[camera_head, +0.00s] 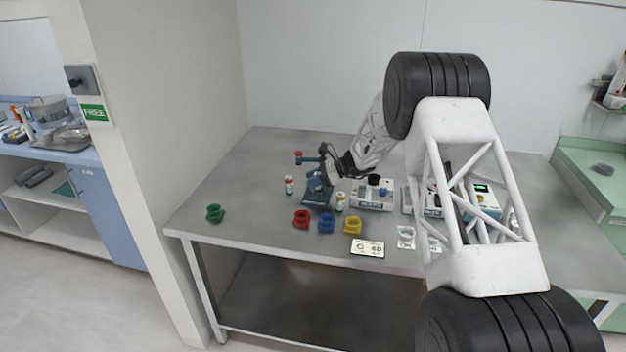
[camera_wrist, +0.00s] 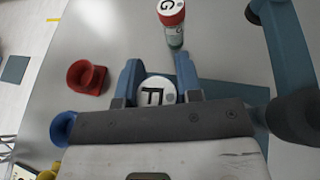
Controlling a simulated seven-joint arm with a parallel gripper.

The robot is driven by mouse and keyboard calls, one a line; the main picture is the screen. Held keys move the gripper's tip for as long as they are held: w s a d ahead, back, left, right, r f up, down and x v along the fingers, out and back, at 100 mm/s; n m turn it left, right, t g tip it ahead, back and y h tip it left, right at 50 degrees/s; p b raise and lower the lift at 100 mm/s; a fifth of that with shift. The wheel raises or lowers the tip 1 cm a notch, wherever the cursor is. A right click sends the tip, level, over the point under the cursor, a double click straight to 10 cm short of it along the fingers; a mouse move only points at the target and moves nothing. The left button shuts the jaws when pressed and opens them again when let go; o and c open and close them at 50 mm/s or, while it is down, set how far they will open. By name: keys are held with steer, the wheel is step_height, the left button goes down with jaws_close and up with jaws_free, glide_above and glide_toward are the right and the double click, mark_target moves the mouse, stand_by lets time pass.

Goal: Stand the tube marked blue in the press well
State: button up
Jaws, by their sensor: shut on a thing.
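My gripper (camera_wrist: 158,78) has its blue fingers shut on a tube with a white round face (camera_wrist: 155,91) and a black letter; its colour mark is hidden. The press well cannot be made out. A red-capped tube (camera_wrist: 171,12) with a white label and green band stands apart, ahead of the fingers; it also shows left of the press (camera_head: 289,184).
Green (camera_head: 215,213), red (camera_head: 302,218), blue (camera_head: 326,223) and yellow (camera_head: 353,225) cup-like holders stand along the table front. Another small tube (camera_head: 340,201) stands right of the press. White devices (camera_head: 373,195) are farther right. The table's left part is mostly clear.

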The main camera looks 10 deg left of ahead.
steer(key=shift+f, duration=0.5)
steer(key=o, duration=0.6)
steer(key=shift+d, duration=0.1)
steer(key=shift+v, duration=5.4)
steer(key=shift+r, duration=0.1)
